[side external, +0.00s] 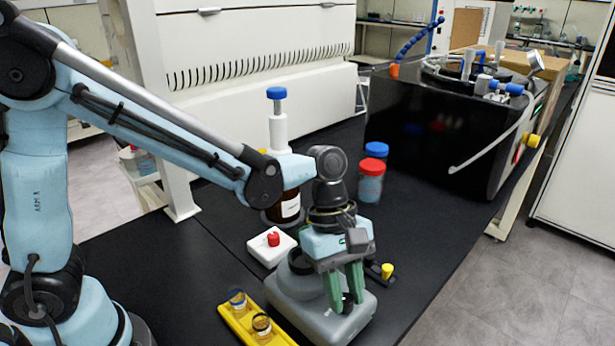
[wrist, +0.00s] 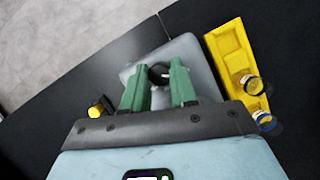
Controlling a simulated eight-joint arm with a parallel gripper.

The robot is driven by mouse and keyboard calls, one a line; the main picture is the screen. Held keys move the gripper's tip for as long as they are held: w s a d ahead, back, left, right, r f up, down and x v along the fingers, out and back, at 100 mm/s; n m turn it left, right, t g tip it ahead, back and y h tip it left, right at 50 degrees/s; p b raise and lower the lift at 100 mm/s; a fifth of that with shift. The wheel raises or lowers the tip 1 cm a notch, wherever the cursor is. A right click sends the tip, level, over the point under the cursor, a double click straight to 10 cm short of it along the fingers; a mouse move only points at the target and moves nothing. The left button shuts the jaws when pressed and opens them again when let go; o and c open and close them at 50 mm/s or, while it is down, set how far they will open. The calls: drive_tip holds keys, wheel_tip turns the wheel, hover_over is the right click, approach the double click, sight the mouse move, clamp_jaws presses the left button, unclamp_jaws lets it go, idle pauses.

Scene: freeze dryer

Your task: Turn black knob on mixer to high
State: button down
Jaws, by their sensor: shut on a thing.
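The grey mixer (side external: 292,294) sits near the front edge of the black bench, with a round dark top at its back. Its black knob (side external: 347,305) is on the front part of the body. My gripper (side external: 345,292) points down over the mixer, its green fingers on either side of the knob and shut on it. In the wrist view the knob (wrist: 158,72) shows between the two fingertips (wrist: 158,68), with the mixer body (wrist: 194,56) around it. The knob's pointer and setting marks are too small to read, so its setting cannot be told.
A yellow tray (side external: 232,318) with small vials lies left of the mixer. A white box with a red knob (side external: 273,239) and a brown bottle (side external: 287,206) stand behind it. A small yellow-knobbed item (side external: 387,270) is close on the right; jars (side external: 371,182) stand farther back.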

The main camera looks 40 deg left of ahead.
drive_tip(key=m+g, duration=0.1)
drive_tip(key=m, duration=0.1)
drive_tip(key=m+y, duration=0.1)
drive_tip(key=m, duration=0.2)
drive_tip(key=shift+w+m+g, duration=0.15)
drive_tip(key=shift+m+g, duration=0.15)
drive_tip(key=shift+g, duration=0.1)
drive_tip(key=m+y, duration=0.1)
drive_tip(key=m, duration=0.2)
drive_tip(key=m+g+y, duration=0.1)
drive_tip(key=m, duration=0.2)
drive_tip(key=shift+d, duration=0.2)
drive_tip(key=m+y, duration=0.1)
drive_tip(key=m, duration=0.2)
drive_tip(key=m+y, duration=0.1)
drive_tip(key=m, duration=0.2)
drive_tip(key=shift+d+m+y, duration=0.15)
drive_tip(key=shift+m+y, duration=0.15)
drive_tip(key=shift+y, duration=0.1)
drive_tip(key=m, duration=0.2)
drive_tip(key=m+t+y, duration=0.1)
drive_tip(key=m, duration=0.2)
drive_tip(key=shift+d+m+y, duration=0.1)
drive_tip(key=shift+m+y, duration=0.2)
drive_tip(key=c, duration=0.9)
unclamp_jaws()
